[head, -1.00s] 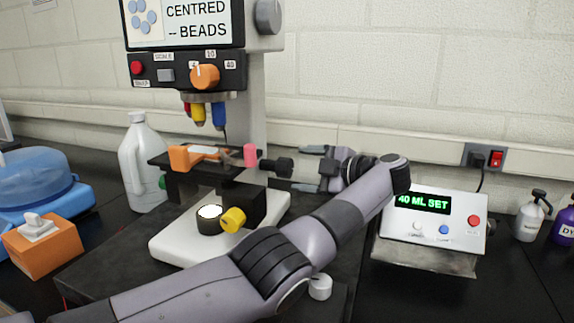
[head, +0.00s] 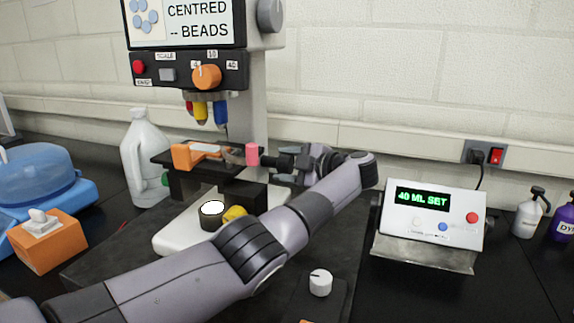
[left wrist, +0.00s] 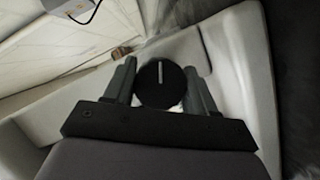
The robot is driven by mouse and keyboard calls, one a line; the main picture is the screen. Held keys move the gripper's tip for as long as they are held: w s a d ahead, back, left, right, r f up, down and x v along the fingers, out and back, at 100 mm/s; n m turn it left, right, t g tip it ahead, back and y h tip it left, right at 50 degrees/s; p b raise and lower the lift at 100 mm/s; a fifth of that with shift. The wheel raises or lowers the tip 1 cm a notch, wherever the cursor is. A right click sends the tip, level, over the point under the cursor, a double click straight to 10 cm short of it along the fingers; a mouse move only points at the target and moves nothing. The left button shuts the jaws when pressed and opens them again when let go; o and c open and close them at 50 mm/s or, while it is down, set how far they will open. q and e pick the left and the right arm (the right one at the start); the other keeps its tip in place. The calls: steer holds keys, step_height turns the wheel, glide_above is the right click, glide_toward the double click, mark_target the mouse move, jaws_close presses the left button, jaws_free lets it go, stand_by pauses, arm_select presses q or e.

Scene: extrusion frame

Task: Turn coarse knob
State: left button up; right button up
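A round black knob (head: 272,161) sticks out from the right side of the microscope stage, beside a pink cylinder (head: 252,154). In the left wrist view the black knob (left wrist: 161,85) faces me, with a pale line mark on its face. My left gripper (head: 290,165) has come in from the right, with its fingers on either side of this knob. In the left wrist view the left gripper (left wrist: 161,88) looks open, with narrow gaps beside the knob; contact is not clear. No label shows on the knob. My right gripper is not in view.
The microscope's orange dial (head: 206,77) and grey side knob (head: 270,15) are higher up. A yellow knob (head: 234,213) sits low on the base, partly behind my arm. A white dial (head: 320,282) is in front. A display box (head: 432,215) stands right, a jug (head: 146,160) left.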

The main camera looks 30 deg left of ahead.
arm_select(q)
steer(key=shift+m+g, duration=0.3)
steer(key=shift+m+h+b, duration=0.3)
steer(key=shift+m+h, duration=0.1)
steer(key=shift+m, duration=0.2)
steer(key=o, duration=1)
